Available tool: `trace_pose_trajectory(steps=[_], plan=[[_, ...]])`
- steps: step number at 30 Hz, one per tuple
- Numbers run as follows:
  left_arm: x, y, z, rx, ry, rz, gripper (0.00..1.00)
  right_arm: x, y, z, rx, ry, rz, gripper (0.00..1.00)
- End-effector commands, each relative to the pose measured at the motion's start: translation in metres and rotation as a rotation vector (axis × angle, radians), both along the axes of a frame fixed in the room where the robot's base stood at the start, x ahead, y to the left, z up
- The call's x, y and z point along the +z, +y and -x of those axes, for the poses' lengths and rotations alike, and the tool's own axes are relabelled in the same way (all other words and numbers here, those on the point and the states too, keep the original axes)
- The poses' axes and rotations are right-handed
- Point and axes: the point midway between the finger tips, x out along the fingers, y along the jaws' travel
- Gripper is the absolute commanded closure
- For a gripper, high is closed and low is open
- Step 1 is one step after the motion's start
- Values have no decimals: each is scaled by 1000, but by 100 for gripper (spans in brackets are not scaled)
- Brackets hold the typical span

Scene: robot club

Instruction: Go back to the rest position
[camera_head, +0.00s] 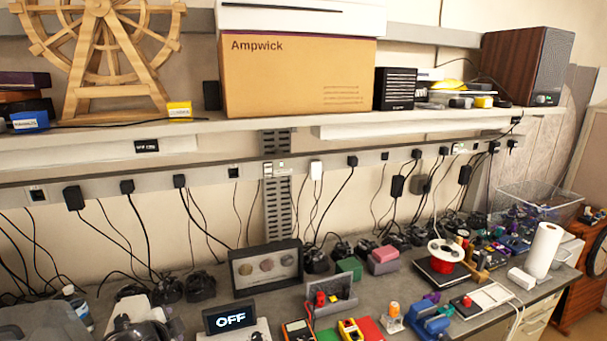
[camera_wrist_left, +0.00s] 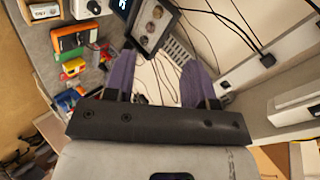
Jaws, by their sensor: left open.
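My left gripper (camera_wrist_left: 159,58) shows in the left wrist view with its two purple fingers spread apart. No object shows between the fingers, and the gripper is open and empty. Beyond the fingertips is a dark frame with round discs (camera_wrist_left: 153,22), which also stands on the workbench in the head view (camera_head: 265,266). I cannot make out my left gripper for sure in the head view. My right gripper is in neither view.
Above, a shelf (camera_head: 130,131) carries an Ampwick box (camera_head: 297,85). Black cables hang from the power rail (camera_head: 215,172).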

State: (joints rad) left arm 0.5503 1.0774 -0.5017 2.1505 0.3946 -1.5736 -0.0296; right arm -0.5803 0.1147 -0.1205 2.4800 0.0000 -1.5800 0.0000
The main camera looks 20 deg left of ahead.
Motion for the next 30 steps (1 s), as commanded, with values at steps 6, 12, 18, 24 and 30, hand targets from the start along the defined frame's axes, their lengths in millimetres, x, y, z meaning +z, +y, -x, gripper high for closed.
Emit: trace_pose_trajectory(steps=[6,12,18,24,30], plan=[[-20,-94,31,-53,-161,178,50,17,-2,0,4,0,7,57],[-64,-143,93,27,-131,410,50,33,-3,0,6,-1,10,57],[-124,-176,168,170,50,623,50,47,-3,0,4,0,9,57],[-168,-199,238,290,232,722,50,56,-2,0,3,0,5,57],[-187,-206,279,337,332,731,50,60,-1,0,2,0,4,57]])
